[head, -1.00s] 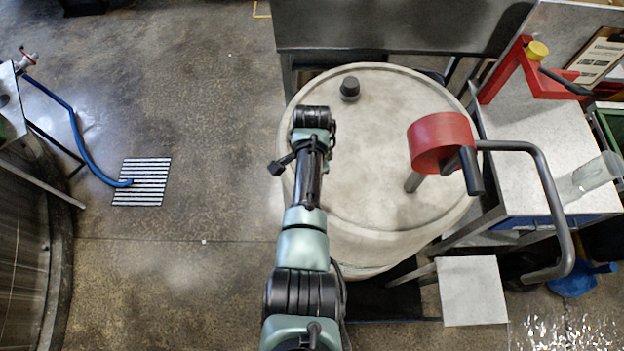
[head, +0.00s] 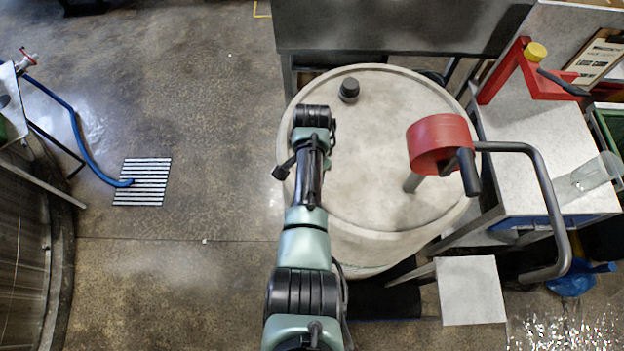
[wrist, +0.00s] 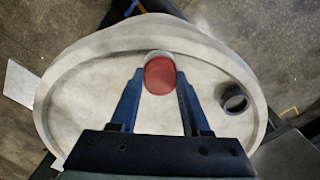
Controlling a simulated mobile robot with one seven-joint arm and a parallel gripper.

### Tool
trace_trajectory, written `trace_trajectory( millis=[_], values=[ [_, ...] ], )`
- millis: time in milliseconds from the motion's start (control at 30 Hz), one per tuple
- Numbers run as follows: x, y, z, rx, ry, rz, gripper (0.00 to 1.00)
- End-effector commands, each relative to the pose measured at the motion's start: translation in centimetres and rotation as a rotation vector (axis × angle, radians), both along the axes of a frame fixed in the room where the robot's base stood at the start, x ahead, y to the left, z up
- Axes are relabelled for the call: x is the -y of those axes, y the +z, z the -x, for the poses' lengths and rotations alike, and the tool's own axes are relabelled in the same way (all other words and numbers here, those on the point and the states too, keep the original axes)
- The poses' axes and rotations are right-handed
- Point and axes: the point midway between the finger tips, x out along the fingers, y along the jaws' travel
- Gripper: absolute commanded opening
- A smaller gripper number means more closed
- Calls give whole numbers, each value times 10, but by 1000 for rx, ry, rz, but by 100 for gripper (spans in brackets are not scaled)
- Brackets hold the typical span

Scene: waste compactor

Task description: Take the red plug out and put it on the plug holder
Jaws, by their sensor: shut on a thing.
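The red plug (wrist: 160,76) shows in the wrist view as a red disc between the fingertips of my gripper (wrist: 158,82). The fingers are shut on it from both sides. A pale curved edge shows just beyond it. The plug is over the pale round top (wrist: 95,75) of the drum; whether it is seated in an opening or lifted clear I cannot tell. In the head view my arm hides the plug and the fingers. A short dark round fitting (wrist: 234,100) stands on the drum top, also in the head view (head: 349,90); I cannot tell whether it is the plug holder.
A red drum-shaped part (head: 436,144) with a bent grey handle (head: 548,200) rises at the right of the drum. A table (head: 530,150) with a red bracket (head: 500,70) stands to the right. A dark bench (head: 400,28) is behind. Floor at left is mostly open.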

Motion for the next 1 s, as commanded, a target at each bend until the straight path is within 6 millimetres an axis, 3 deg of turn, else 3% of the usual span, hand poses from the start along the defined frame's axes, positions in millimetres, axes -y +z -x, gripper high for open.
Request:
trace_trajectory(
  millis=[333,1000],
  values=[
    [0,1,0,0,0,0,0],
    [0,27,0,1,0,0,0]
  ],
)
